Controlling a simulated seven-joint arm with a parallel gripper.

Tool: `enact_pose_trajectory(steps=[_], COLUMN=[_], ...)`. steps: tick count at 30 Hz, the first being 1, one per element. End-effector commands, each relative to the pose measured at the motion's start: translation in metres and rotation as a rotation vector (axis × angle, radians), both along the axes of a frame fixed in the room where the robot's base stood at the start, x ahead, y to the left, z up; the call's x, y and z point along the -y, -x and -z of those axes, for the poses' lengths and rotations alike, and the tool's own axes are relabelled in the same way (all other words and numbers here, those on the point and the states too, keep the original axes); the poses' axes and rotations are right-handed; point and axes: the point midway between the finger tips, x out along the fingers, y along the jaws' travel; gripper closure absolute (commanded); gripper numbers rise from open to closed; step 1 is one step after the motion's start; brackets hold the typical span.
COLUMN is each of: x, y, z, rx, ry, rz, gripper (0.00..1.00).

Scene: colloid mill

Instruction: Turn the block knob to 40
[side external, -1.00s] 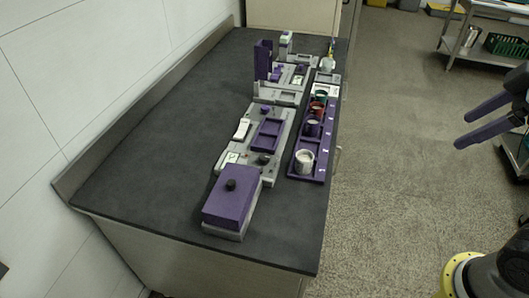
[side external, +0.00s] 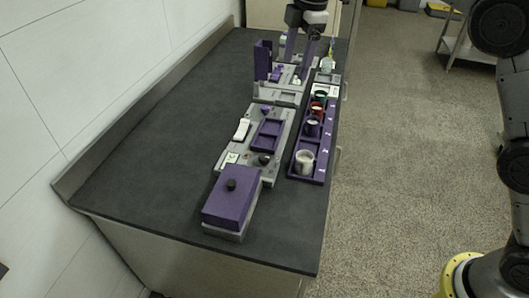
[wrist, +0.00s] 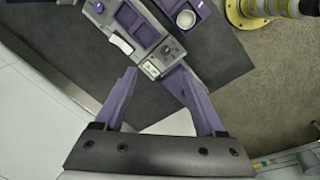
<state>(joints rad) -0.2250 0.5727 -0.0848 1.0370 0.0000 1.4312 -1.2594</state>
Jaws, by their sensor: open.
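A purple block (side external: 225,207) on a grey base sits at the near end of the bench, with a round black knob (side external: 231,185) upright on its top. Another dark knob (side external: 263,160) stands on the grey panel just behind it, beside a small display (side external: 230,157). The display (wrist: 151,68) and that dark knob (wrist: 168,52) also show in the wrist view. No reading or knob angle is legible. My gripper (side external: 300,58) is open and empty, fingers down, at the top of the side view, apart from both knobs. Its two purple fingers (wrist: 168,88) are spread wide in the wrist view.
A purple rack (side external: 308,174) with several cups runs along the right bench edge. The grey panel carries a white switch (side external: 241,129) and a purple tray (side external: 268,135). An upright purple piece (side external: 262,60) stands farther back. The left of the bench is clear.

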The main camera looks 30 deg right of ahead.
Motion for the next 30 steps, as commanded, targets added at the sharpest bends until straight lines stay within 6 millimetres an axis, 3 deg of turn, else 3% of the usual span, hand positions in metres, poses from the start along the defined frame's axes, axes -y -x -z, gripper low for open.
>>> enact_pose_trajectory(steps=[1,4,10,20,30], x=[-0.012,-0.03,-0.052,-0.059,-0.058], y=[-0.013,-0.031,-0.039,-0.036,-0.035], z=[0.023,0.062,0.126,0.164,0.23], rx=[-0.027,-0.068,-0.154,-0.184,-0.184], ry=[0.008,0.018,0.041,0.051,0.051], rz=[-0.022,-0.045,-0.075,-0.087,-0.086], gripper=[0.28,0.28,0.28,0.28,0.28])
